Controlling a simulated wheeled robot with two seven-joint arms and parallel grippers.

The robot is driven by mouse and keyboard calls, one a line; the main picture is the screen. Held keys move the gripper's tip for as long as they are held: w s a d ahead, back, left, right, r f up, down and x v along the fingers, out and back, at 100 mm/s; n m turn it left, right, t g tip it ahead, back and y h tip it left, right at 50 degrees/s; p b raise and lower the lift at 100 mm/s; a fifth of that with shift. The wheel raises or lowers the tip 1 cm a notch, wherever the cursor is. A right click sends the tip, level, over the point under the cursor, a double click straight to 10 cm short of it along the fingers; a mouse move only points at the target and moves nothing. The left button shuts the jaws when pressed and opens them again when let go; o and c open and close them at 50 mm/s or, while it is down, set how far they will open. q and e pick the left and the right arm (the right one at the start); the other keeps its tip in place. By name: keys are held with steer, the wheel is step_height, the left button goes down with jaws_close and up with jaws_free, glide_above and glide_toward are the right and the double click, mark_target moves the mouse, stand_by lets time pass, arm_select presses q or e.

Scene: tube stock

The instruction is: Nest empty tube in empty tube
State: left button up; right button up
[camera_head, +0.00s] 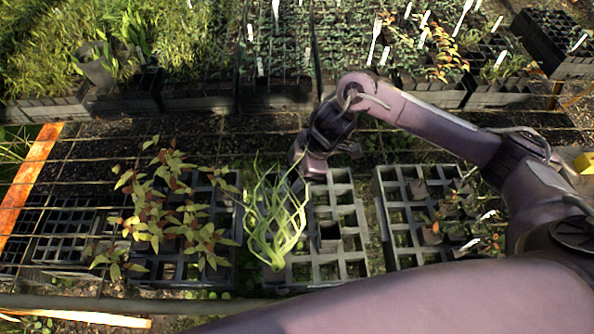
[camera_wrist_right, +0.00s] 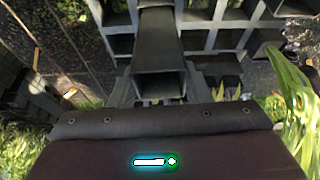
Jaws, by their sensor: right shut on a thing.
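My right gripper (camera_head: 308,172) is over the back of the middle tray (camera_head: 355,225). In the right wrist view it is shut on a dark grey, tapered square tube (camera_wrist_right: 156,45), whose open, empty-looking mouth faces the camera. In the head view my gripper and wrist mostly hide this tube. Another dark square tube (camera_head: 328,236) stands in a cell of the middle tray and looks empty. I cannot tell whether the held tube touches the tray. My left gripper is not in view.
A grassy green plant (camera_head: 277,215) stands at the middle tray's left, close to my gripper. A left tray (camera_head: 165,270) holds reddish-leaved plants. A right tray (camera_head: 390,195) holds a few small plants. Crowded seedling trays (camera_head: 275,90) line the back.

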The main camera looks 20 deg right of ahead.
steer(key=shift+f+b, duration=0.9)
steer(key=shift+f, duration=0.95)
steer(key=shift+f, duration=0.15)
steer(key=o, duration=1.3)
steer(key=shift+c, duration=0.2)
steer(key=b+v, duration=0.1)
steer(key=v, duration=0.6)
steer(key=shift+r, duration=0.35)
steer(key=shift+s+d, duration=0.1)
steer(key=shift+d, duration=0.05)
